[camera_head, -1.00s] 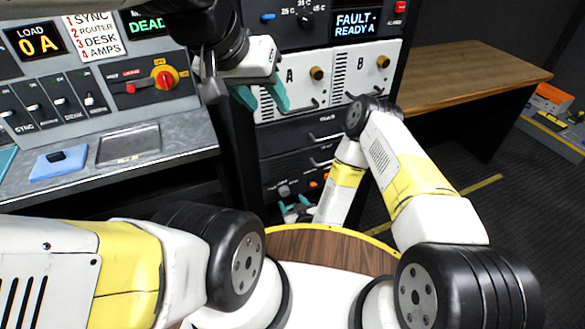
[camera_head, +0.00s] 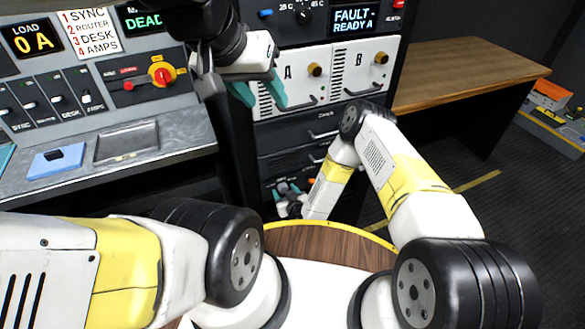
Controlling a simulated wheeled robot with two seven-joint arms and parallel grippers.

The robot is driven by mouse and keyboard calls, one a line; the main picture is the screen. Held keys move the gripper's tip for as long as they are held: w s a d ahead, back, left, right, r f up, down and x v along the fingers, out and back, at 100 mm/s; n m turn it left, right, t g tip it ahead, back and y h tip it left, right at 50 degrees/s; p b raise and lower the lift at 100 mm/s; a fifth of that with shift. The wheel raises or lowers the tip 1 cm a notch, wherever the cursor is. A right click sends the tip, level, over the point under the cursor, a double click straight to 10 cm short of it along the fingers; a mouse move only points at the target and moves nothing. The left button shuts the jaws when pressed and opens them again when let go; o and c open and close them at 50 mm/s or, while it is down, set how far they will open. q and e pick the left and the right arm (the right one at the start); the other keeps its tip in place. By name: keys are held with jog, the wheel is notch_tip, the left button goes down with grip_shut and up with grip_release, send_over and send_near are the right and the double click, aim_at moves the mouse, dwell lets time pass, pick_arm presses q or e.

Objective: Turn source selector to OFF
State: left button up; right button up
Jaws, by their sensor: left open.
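A small grey knob (camera_head: 283,187) sits low on the black rack; I cannot read its label or position, so I cannot tell if it is the source selector. My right gripper (camera_head: 287,192) is at this knob, its teal fingertips apart and seemingly on either side of it; contact is too small to tell. A red rotary handle on a yellow plate (camera_head: 161,73) is on the desk panel at the upper left, its markings unreadable. My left gripper (camera_head: 263,94) is open and empty, in front of the rack's left edge, right of that handle.
White rack modules A (camera_head: 287,71) and B (camera_head: 360,60) have brass knobs and handles. A display (camera_head: 354,21) reads FAULT-READY A. A blue pad (camera_head: 57,160) lies on the grey desk. A wooden table (camera_head: 465,66) stands at right, with open floor before it.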

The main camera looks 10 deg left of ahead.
grip_shut()
jog(key=shift+w+d+m+g+y, duration=0.15)
jog(key=shift+m+g+y, duration=0.25)
jog(key=shift+m, duration=0.6)
jog(key=m+g+y, duration=0.1)
jog(key=m, duration=0.1)
jog(key=shift+d+m+y, duration=0.15)
jog(key=shift+m+y, duration=0.15)
jog(key=shift+y, duration=0.1)
jog(key=m+y, duration=0.2)
jog(key=m, duration=0.1)
jog(key=shift+f+g, duration=0.1)
jog(key=shift+g, duration=0.2)
jog(key=shift+m, duration=0.3)
jog(key=shift+o, duration=0.9)
grip_release()
